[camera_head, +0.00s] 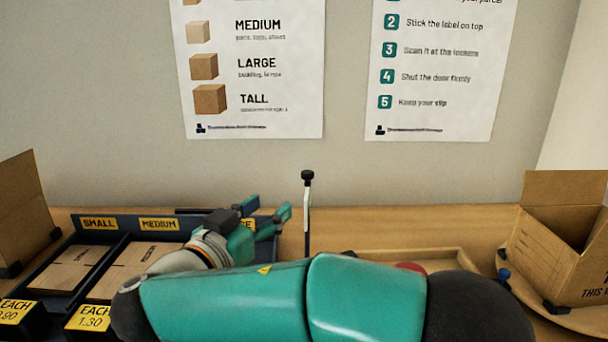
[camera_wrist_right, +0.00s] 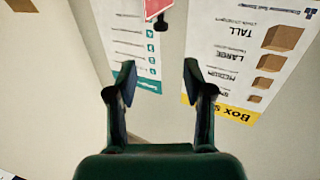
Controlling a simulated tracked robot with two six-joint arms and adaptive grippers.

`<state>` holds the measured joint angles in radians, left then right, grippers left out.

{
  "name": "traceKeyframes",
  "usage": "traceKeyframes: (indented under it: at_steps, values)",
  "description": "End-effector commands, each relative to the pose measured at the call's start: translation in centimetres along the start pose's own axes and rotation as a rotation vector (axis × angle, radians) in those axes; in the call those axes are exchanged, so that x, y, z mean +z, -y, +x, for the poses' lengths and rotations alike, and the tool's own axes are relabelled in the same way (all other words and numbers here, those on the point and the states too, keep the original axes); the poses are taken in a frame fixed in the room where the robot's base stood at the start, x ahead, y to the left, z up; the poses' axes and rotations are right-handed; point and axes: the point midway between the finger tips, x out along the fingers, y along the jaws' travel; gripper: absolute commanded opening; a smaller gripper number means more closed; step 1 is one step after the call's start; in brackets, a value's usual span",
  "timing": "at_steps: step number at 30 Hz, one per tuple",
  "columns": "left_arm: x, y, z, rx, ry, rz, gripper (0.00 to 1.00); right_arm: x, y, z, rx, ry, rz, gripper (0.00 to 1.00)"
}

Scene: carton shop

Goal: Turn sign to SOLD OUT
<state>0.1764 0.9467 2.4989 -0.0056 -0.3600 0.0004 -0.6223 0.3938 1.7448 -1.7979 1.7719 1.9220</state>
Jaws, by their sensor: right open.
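The sign (camera_head: 307,212) stands almost edge-on in the head view, a thin white-and-dark strip with a black knob on top. In the right wrist view, part of a red face of the sign (camera_wrist_right: 155,8) shows at the top edge, cut off, with the black knob (camera_wrist_right: 160,24) below it. I cannot read its words. My right gripper (camera_head: 268,217) is left of the sign in the head view, open and empty. In the wrist view the open fingers (camera_wrist_right: 158,68) point toward the sign, which is apart from them. My left gripper is not in view.
A dark tray (camera_head: 57,263) with flat cartons and yellow labels stands left. An open carton (camera_head: 565,235) stands right, another (camera_head: 20,215) far left. A wooden tray (camera_head: 450,262) is partly hidden behind my right arm. Two posters (camera_head: 250,75) hang on the wall behind.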

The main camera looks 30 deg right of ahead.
Motion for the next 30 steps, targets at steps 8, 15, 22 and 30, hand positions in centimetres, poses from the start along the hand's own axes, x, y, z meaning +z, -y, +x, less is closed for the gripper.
traceKeyframes:
  at_steps: [8,15,22,30]
  values:
    - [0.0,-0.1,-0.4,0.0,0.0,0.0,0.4,-0.1,-0.2,5.0,0.007,0.0,-0.001,0.52]
    - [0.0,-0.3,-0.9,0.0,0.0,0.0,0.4,-0.1,-0.3,10.3,0.007,0.0,-0.002,0.52]
    - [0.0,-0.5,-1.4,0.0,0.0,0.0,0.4,-0.1,-0.3,14.2,0.006,0.0,0.0,0.52]
    - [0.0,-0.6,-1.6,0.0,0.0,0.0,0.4,-0.1,-0.2,15.9,0.003,-0.001,-0.001,0.52]
